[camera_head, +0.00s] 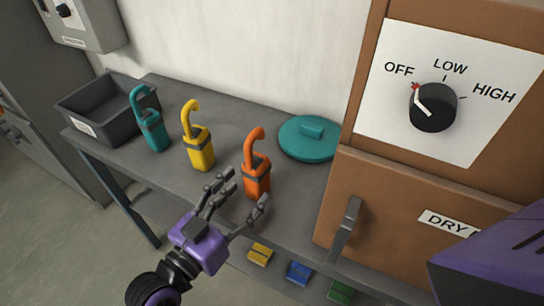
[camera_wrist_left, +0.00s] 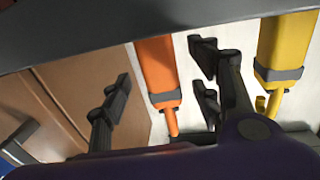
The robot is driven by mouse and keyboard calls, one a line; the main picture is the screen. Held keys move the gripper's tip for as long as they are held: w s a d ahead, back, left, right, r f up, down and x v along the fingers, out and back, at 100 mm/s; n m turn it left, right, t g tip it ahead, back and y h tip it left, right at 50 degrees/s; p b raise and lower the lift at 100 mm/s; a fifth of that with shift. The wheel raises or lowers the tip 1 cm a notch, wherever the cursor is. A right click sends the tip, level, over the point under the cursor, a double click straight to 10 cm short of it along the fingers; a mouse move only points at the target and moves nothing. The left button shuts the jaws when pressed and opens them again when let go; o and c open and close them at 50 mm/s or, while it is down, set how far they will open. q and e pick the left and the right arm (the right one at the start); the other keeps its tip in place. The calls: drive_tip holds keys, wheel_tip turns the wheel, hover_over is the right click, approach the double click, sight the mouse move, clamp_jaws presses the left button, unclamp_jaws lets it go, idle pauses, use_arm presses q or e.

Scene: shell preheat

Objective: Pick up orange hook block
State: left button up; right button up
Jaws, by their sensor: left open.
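The orange hook block (camera_head: 256,176) stands upright on the grey table, its hook on top and a grey band around its body. It also shows in the left wrist view, upside down (camera_wrist_left: 157,68). My left gripper (camera_head: 237,202) is open and empty on the near side of the block. Its fingers point toward the block. In the left wrist view the block appears in the gap between the fingers, with no clear contact. My right gripper is not in view.
A yellow hook block (camera_head: 199,150) and a teal one (camera_head: 152,130) stand left of the orange one. A teal lid (camera_head: 308,150) lies behind right. A dark bin (camera_head: 85,118) is at the left end. The brown oven (camera_head: 375,200) with a dial (camera_head: 432,107) stands right.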

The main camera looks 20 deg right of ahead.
sight(250, 188)
use_arm(q)
drive_tip(key=x, duration=0.5)
drive_tip(key=shift+f+p, duration=0.3)
drive_tip(key=shift+p, duration=0.05)
clamp_jaws()
